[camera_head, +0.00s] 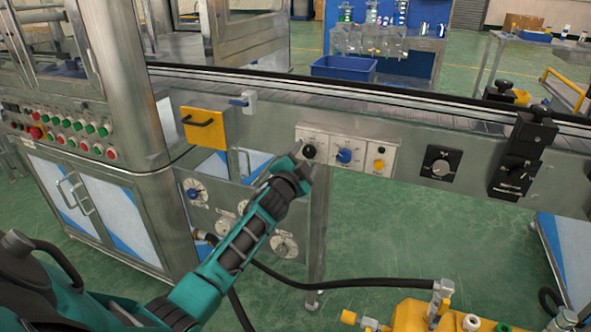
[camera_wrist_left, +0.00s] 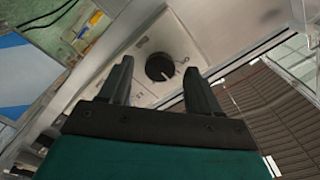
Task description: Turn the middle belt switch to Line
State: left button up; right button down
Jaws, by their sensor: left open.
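Three small switch plates sit side by side on the conveyor's metal side. The left plate has a black knob (camera_head: 309,151), the middle one a blue knob (camera_head: 345,156), and the right one a yellow button or knob (camera_head: 379,164). My left gripper (camera_head: 298,161) is at the left plate, with its tips close to the black knob. In the left wrist view the black knob (camera_wrist_left: 160,67) with a white pointer mark lies between and beyond the two open fingers. I cannot tell whether they touch it. The plate labels are too small to read. My right gripper is not in view.
A yellow box with a handle (camera_head: 204,128) is left of the plates. A larger black dial (camera_head: 440,162) and a black clamp block (camera_head: 522,155) are to the right. Below are gauges or dials (camera_head: 285,245) on a lower panel, a black hose (camera_head: 360,284) and a yellow machine (camera_head: 415,316).

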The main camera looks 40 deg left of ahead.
pick_arm(q)
jog(key=p+v, duration=0.1)
jog(key=v, duration=1.1)
jog(key=shift+s+p, duration=0.2)
jog(key=shift+p, duration=0.15)
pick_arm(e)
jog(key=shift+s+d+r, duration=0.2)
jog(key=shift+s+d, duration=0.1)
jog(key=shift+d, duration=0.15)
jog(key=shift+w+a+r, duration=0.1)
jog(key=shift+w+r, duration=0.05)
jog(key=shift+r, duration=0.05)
pick_arm(q)
jog(key=s+d+f+n+g+h+p, duration=0.2)
jog(key=s+d+f, duration=0.4)
jog(key=s+d, duration=0.3)
jog(key=s+d+f+n+g+h+p, duration=0.3)
jog(key=s+d+f, duration=0.3)
jog(key=s+d, duration=0.4)
jog(key=shift+s+g+h+p, duration=0.3)
jog(key=shift+g+h+p, duration=0.25)
jog(key=shift+g+h, duration=0.2)
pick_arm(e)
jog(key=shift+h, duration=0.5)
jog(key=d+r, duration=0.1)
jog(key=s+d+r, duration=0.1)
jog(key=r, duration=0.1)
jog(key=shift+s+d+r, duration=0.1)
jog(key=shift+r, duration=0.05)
